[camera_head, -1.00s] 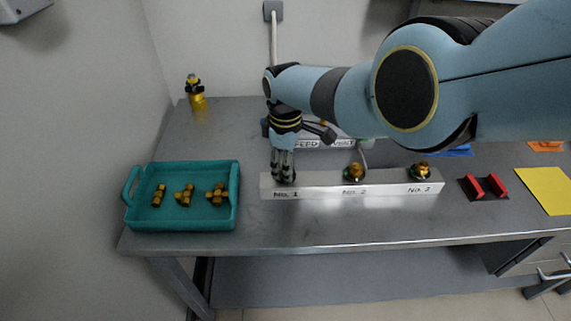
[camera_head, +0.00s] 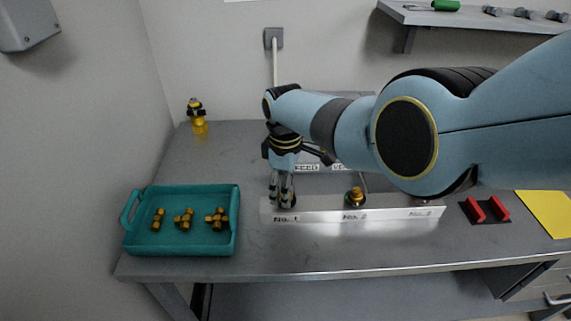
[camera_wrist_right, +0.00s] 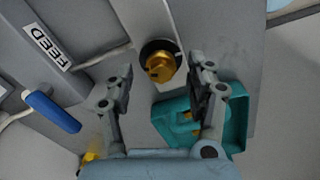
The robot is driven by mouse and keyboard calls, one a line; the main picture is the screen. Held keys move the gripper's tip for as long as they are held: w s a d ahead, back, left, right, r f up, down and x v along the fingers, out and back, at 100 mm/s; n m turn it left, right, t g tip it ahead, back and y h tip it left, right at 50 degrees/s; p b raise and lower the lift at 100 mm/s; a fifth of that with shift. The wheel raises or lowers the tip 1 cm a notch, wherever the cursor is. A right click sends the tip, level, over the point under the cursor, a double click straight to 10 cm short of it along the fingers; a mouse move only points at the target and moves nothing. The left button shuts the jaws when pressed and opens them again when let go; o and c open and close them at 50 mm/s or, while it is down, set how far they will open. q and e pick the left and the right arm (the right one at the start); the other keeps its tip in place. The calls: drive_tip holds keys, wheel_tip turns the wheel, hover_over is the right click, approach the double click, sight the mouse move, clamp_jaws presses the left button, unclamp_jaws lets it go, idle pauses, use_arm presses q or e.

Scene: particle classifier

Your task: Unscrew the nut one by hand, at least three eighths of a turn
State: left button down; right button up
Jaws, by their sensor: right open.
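Nut one is the brass fitting (camera_wrist_right: 158,66) at the No. 1 end of the metal bar (camera_head: 395,213). In the right wrist view it sits in a dark round seat, ahead of my right gripper (camera_wrist_right: 165,88). The two fingers are open on either side of its line, apart from it. In the head view my right gripper (camera_head: 283,198) points down at the No. 1 position and largely hides the nut. Another brass fitting (camera_head: 355,196) stands at No. 2. My left gripper is not in view.
A teal tray (camera_head: 180,249) with several brass fittings stands left of the bar. A yellow bottle (camera_head: 199,124) is at the back left. A red holder (camera_head: 486,210) and yellow sheet (camera_head: 545,212) lie to the right. A blue handle (camera_wrist_right: 52,112) shows in the wrist view.

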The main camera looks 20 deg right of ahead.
wheel_tip(320, 180, up, 11)
drive_tip(key=shift+s, duration=0.15)
drive_tip(key=shift+f, duration=0.15)
idle(0.4)
